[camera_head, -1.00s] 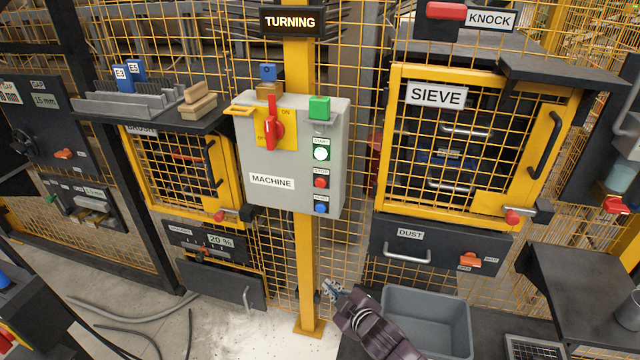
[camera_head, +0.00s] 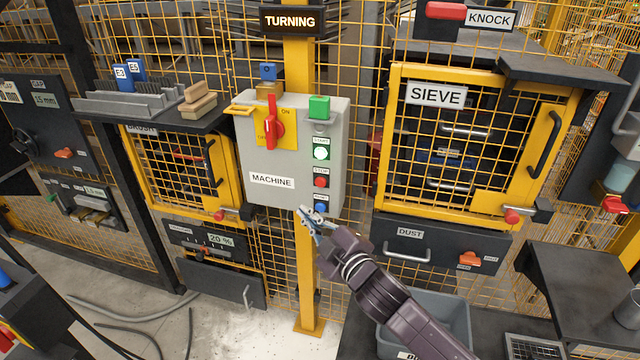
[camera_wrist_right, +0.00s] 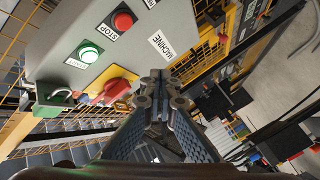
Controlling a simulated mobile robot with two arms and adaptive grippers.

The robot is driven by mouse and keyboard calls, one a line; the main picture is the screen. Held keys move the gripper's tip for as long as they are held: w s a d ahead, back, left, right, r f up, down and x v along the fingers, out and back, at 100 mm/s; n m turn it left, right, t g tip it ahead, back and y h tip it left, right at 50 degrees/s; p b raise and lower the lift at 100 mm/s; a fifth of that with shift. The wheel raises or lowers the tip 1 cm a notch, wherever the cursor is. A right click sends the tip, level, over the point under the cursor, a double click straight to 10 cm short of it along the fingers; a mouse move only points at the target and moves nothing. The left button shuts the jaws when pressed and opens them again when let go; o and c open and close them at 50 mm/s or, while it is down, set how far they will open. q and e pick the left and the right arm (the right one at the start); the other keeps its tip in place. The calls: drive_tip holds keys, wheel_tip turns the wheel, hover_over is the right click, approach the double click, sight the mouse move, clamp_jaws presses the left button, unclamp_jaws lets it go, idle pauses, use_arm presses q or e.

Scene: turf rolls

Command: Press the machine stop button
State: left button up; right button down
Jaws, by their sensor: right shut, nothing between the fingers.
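The grey machine box (camera_head: 292,160) is fixed on a yellow post, with a white MACHINE label. On its right side, top to bottom, are a green START button (camera_head: 321,153), the red stop button (camera_head: 321,182) and a blue button (camera_head: 320,207). In the right wrist view the red stop button (camera_wrist_right: 122,20) shows beside its STOP label, with the green button (camera_wrist_right: 88,53) nearby. My right gripper (camera_head: 303,213) is shut and empty, just below the box's lower edge, below and left of the red button and apart from it. My left gripper is not in view.
A red rotary switch (camera_head: 271,124) on a yellow plate and a green block (camera_head: 319,107) sit on the box. Yellow mesh surrounds it. The SIEVE door (camera_head: 480,215) and DUST drawer (camera_head: 440,247) stand to the right. A grey bin (camera_head: 455,312) lies below my right arm.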

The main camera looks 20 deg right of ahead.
sight(321, 182)
drive_tip(key=shift+w+d+b, duration=0.2)
drive_tip(key=shift+w+d, duration=0.6)
drive_tip(key=shift+w, duration=0.4)
drive_tip(key=shift+w+d+b, duration=0.2)
drive_tip(key=shift+w+d, duration=0.6)
drive_tip(key=shift+w, duration=0.4)
drive_tip(key=shift+w+d+b, duration=0.2)
drive_tip(key=shift+w+d, duration=0.6)
drive_tip(key=shift+w, duration=0.4)
drive_tip(key=shift+w+d, duration=0.1)
drive_tip(key=shift+w+d, duration=0.15)
drive_tip(key=shift+w, duration=0.1)
drive_tip(key=shift+w+d, duration=0.25)
drive_tip(key=shift+w, duration=0.1)
drive_tip(key=shift+s+p, duration=0.1)
drive_tip(key=shift+p, duration=0.25)
drive_tip(key=shift+s+a, duration=0.45)
drive_tip(key=shift+s, duration=0.15)
